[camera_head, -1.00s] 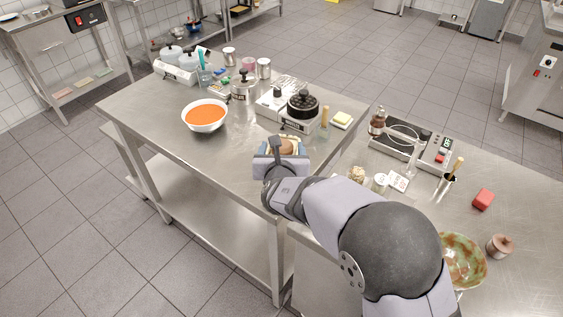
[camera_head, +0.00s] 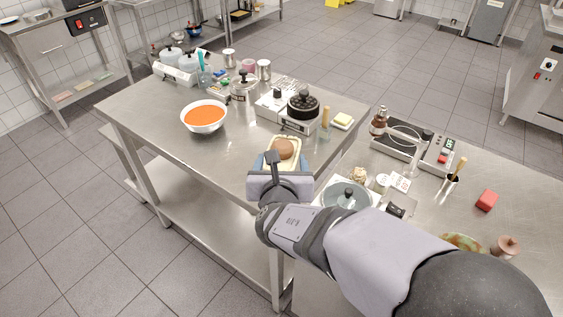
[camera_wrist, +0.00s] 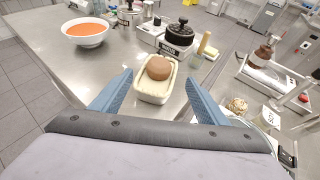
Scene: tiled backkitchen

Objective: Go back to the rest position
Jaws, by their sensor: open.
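My gripper (camera_head: 271,166) is over the near edge of the steel table, its jaws apart and empty. In the wrist view its two blue fingers (camera_wrist: 150,98) point toward a cream rectangular dish (camera_wrist: 143,92) with a round brown item (camera_wrist: 158,68) in it. The dish (camera_head: 296,163) stands on the table just beyond the fingertips in the head view, with the brown item (camera_head: 285,148) in it. The gripper's body hides the near end of the dish in the head view.
A bowl of orange soup (camera_head: 204,117) stands to the left.

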